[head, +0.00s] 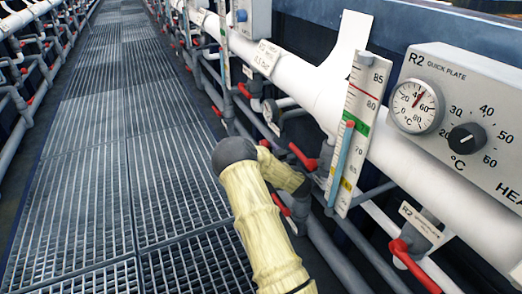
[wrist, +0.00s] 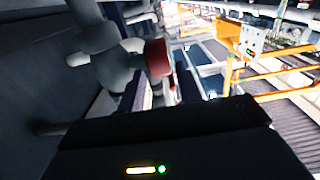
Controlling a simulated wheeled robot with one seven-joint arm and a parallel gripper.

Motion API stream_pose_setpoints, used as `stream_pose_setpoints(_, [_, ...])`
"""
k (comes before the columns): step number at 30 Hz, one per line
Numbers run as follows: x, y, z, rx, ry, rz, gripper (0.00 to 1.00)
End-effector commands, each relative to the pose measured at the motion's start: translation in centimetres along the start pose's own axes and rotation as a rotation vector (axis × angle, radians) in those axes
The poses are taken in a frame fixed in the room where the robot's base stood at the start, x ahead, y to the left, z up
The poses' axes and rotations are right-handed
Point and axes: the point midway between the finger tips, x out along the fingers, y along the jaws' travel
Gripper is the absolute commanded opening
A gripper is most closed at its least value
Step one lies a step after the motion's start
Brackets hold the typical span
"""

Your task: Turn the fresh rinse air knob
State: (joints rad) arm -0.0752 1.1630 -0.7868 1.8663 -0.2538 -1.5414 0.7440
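My gripper (wrist: 165,125) shows in the wrist view as a dark body across the bottom, with a lit amber bar and a green light. Its fingertips cannot be made out. A red knob or handle (wrist: 157,57) on grey pipe fittings stands just beyond it; I cannot tell whether they touch. In the head view my sleeved arm bends towards the pipes at right, and its end is hidden. Red handles sit there on the pipes, one (head: 303,158) beside my arm and one (head: 410,262) at lower right. I cannot tell which is the fresh rinse air knob.
A white control box (head: 460,120) marked R2 with a dial gauge and black knob is at right. A scale board (head: 358,130) stands upright near my arm. The grated walkway (head: 110,150) at left is clear. Orange rails (wrist: 230,70) show in the wrist view.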

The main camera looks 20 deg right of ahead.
Motion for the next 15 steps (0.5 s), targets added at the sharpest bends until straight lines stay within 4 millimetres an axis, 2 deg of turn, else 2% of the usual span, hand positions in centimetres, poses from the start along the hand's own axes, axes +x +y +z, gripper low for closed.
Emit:
stream_pose_setpoints(3, [-2.0, 0.2, -0.3, 0.001, -0.002, 0.005, 0.35])
stream_pose_setpoints(12, [-6.1, 0.1, -0.2, 0.001, -0.002, 0.003, 0.35])
stream_pose_setpoints(15, [-5.9, 0.2, -0.7, 0.005, -0.015, 0.039, 0.35])
